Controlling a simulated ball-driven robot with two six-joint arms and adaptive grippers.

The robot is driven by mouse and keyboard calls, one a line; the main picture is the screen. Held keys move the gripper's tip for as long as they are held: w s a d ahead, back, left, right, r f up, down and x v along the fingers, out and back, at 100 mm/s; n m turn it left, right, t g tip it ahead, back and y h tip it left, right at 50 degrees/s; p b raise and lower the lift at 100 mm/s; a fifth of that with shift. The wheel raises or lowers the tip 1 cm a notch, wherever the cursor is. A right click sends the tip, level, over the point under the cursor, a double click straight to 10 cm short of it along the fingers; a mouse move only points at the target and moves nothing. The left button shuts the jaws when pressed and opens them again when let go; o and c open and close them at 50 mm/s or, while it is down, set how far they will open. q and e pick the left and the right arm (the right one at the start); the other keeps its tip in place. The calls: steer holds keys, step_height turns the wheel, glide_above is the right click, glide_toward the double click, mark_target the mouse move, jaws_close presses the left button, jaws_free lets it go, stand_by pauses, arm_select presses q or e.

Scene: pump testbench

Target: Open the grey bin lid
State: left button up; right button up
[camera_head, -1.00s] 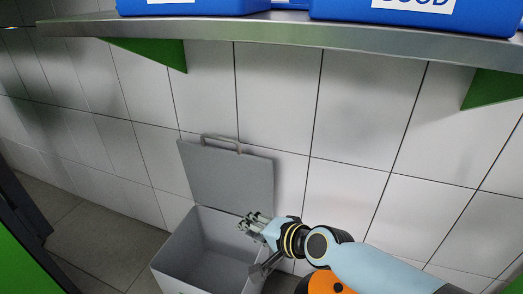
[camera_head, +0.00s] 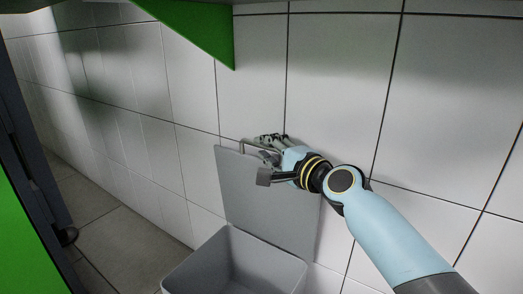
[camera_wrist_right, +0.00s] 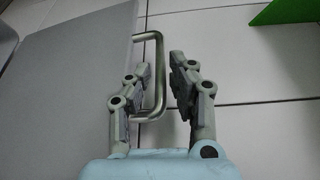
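The grey bin (camera_head: 185,273) stands on the floor with its mouth open. Its grey lid (camera_head: 252,198) stands upright at the back of the bin, close to the tiled wall. A metal handle (camera_head: 246,146) is at the lid's top edge. My right gripper (camera_head: 264,157) is at this handle, with its fingers apart. In the right wrist view the handle (camera_wrist_right: 159,75) lies between the open fingers of my right gripper (camera_wrist_right: 157,68), nearer the left finger. Whether it touches that finger I cannot tell. My left gripper is not in view.
A white tiled wall (camera_head: 335,85) is right behind the lid and my right gripper. A green bracket (camera_head: 205,28) hangs above. A dark-framed green unit (camera_head: 22,240) stands at the left. The tiled floor (camera_head: 125,225) left of the bin is clear.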

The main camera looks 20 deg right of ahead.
steer(key=shift+x, duration=1.35)
jaws_close()
